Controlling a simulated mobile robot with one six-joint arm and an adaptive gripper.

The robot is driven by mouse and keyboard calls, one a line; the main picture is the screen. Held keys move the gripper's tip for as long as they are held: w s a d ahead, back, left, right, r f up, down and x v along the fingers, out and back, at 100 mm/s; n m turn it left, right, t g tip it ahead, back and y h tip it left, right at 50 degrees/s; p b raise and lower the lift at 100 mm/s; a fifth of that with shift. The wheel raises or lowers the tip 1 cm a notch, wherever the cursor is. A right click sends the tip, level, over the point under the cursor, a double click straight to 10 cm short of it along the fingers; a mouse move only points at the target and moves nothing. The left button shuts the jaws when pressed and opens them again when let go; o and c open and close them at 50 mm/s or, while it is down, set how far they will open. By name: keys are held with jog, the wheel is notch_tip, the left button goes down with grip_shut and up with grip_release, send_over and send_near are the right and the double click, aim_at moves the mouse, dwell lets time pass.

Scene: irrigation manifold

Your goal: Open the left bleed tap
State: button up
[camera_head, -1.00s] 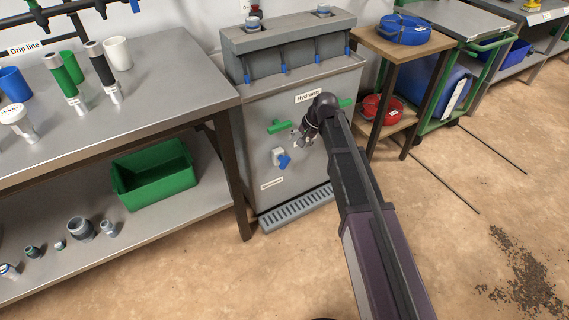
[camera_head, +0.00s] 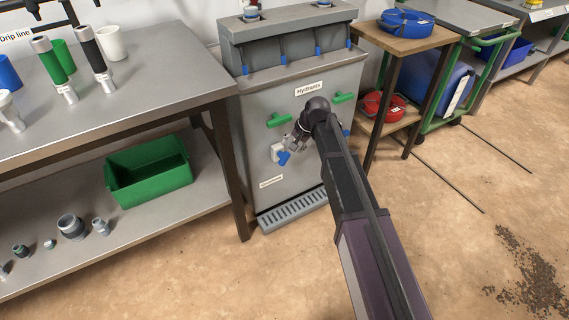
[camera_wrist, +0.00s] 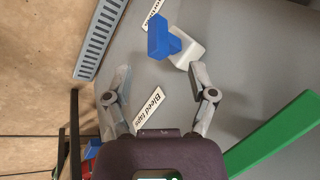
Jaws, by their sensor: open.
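The left bleed tap has a blue handle (camera_head: 284,158) on a pale body (camera_head: 277,150), low on the left of the grey cabinet front. The wrist view shows its blue handle (camera_wrist: 161,37) and pale body (camera_wrist: 188,50) just beyond the fingertips. My gripper (camera_wrist: 160,72) is open, with its fingers apart and nothing between them. In the head view, my gripper (camera_head: 294,144) is just above and right of the tap, partly hidden by my wrist. I see no clear contact with the handle.
Green handles (camera_head: 279,120) sit above the tap, under the "Hydrants" label (camera_head: 309,89). Another blue tap (camera_head: 346,132) is partly hidden behind my arm. A grated drip tray (camera_head: 291,210) lies at the cabinet's foot. A workbench (camera_head: 190,75) stands close on the left.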

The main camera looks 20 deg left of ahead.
aim_at(286, 156)
jog(key=shift+b+x, duration=3.45)
jog(key=shift+x, duration=0.65)
grip_shut()
jog(key=shift+d, duration=0.15)
jog(key=shift+w, duration=0.1)
